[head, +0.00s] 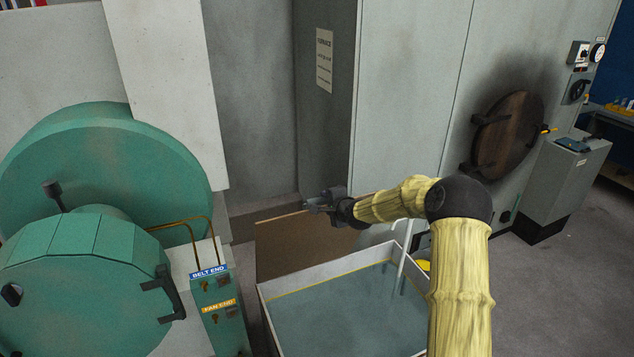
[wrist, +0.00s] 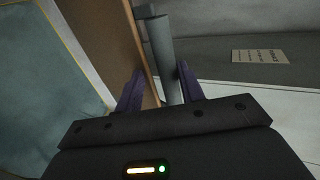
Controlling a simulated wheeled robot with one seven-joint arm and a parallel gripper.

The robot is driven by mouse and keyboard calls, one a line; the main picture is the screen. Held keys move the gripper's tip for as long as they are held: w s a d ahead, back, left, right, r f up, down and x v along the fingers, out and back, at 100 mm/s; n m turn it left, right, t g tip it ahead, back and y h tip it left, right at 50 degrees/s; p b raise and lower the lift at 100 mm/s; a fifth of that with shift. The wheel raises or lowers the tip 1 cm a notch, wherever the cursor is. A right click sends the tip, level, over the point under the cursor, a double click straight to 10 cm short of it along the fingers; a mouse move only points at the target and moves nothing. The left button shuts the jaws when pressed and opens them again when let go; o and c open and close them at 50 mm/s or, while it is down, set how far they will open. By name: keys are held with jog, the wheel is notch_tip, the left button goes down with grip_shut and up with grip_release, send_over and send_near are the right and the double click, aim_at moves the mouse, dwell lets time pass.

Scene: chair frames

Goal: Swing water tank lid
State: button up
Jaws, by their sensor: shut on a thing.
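The water tank (head: 262,302) is a pale open box with a yellow inner line and blue-grey water in it. It also shows at the left of the wrist view (wrist: 84,52). Its brown lid (head: 290,246) stands raised, roughly upright, at the far side of the tank. In the wrist view the lid (wrist: 124,42) shows as a tan board. My gripper (head: 318,202) is at the lid's upper edge. In the wrist view its purple fingers (wrist: 160,84) are on either side of a grey bar handle (wrist: 162,55) beside the lid, shut on it. The exact contact is hard to see.
A green round machine (head: 95,185) and a post labelled BELT END and FAN END (head: 215,290) stand left of the tank. A grey furnace cabinet (head: 410,100) rises behind, with a round brown door (head: 508,135). Floor (head: 560,290) is clear at right.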

jog(key=shift+o, duration=0.4)
jog(key=w+a+r, duration=0.1)
jog(key=w+a, duration=0.1)
jog(key=w, duration=0.4)
jog(key=shift+r+p, duration=0.2)
jog(key=shift+p, duration=0.25)
jog(key=o, duration=0.7)
jog(key=shift+w+a+f, duration=0.1)
jog(key=o, duration=0.3)
jog(key=shift+w+f, duration=0.15)
jog(key=shift+w, duration=0.2)
jog(key=b+v, duration=0.8)
jog(key=v, duration=1)
jog(key=shift+w+a, duration=0.1)
